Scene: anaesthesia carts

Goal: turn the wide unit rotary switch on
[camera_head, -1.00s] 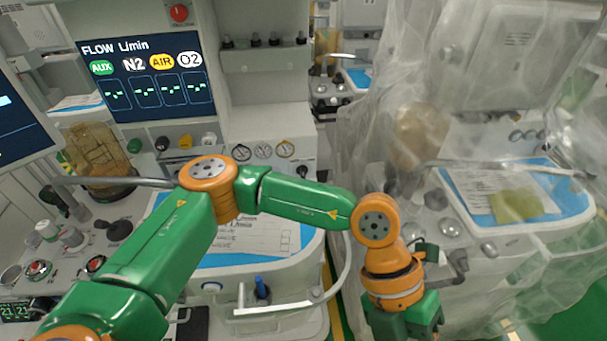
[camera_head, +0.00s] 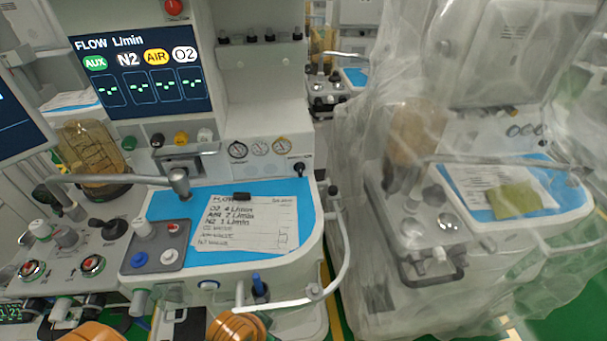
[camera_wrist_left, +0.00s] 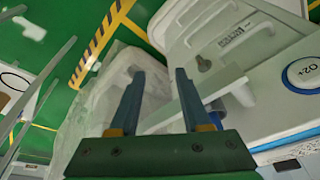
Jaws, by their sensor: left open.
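In the left wrist view a grey knob (camera_wrist_left: 204,64) sits on a pale panel beside a small printed label; it looks like a rotary switch, but its setting is too small to read. My left gripper (camera_wrist_left: 160,75) is open and empty, its two dark blue fingers apart, with the knob beyond and right of the fingertips. In the head view a small black knob (camera_head: 299,168) sits on the white unit right of the gauges; I cannot tell whether it is the same knob. Neither gripper shows in the head view.
The flow screen (camera_head: 143,75) is lit above the blue worktop (camera_head: 170,207), where a written paper sheet (camera_head: 245,225) lies. A plastic-covered cart (camera_head: 400,240) stands at right. In the wrist view a blue-ringed O2+ disc (camera_wrist_left: 304,72) is at right and green floor (camera_wrist_left: 60,35) at upper left.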

